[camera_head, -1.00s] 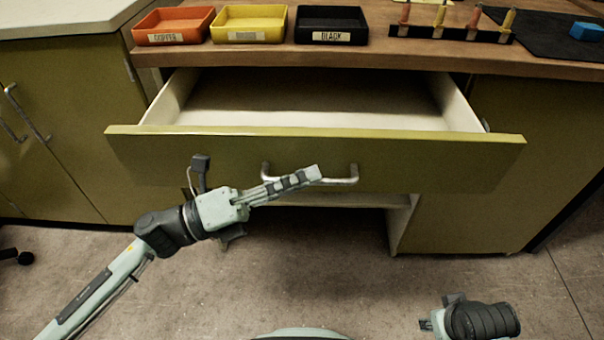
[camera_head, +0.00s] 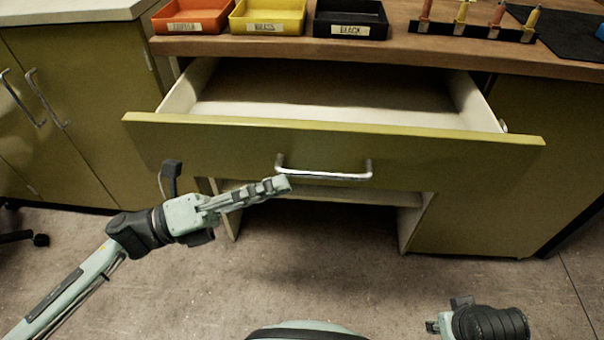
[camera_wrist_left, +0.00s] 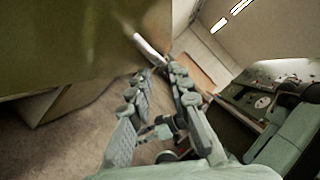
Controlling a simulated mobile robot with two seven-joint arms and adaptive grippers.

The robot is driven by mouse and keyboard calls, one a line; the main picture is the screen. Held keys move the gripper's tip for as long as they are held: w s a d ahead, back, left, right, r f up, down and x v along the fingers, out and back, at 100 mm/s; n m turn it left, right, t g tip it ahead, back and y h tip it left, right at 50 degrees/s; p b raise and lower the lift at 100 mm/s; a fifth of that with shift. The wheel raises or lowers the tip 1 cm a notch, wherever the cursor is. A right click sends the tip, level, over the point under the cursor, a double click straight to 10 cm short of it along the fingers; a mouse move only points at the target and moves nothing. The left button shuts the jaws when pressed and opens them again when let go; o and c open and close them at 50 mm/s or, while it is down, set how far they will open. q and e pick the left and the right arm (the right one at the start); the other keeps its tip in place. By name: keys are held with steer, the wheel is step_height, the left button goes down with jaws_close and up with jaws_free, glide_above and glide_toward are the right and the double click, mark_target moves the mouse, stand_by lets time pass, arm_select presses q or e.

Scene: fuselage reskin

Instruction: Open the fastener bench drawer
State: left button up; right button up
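The fastener bench drawer (camera_head: 400,142) is olive green and pulled well out, and its pale, empty-looking inside shows. Its silver bar handle (camera_head: 325,176) is on the front face and also shows in the left wrist view (camera_wrist_left: 151,49). My left gripper (camera_head: 284,185) is just below and left of the handle, apart from it. In the left wrist view its two fingers (camera_wrist_left: 161,71) stand apart with nothing between them, and the handle is beyond the tips. My right gripper (camera_head: 434,326) shows only in part at the bottom right; its fingers cannot be made out.
The wooden bench top (camera_head: 430,52) carries an orange tray (camera_head: 190,17), a yellow tray (camera_head: 267,16), a black tray (camera_head: 350,19) and a black rack (camera_head: 478,30) with several coloured pegs. Green cabinets (camera_head: 70,120) stand at left. The floor before the drawer is clear.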

arm_select(q)
steer(key=v, duration=0.4)
steer(key=shift+s+a+f, duration=0.1)
steer(key=shift+a, duration=0.3)
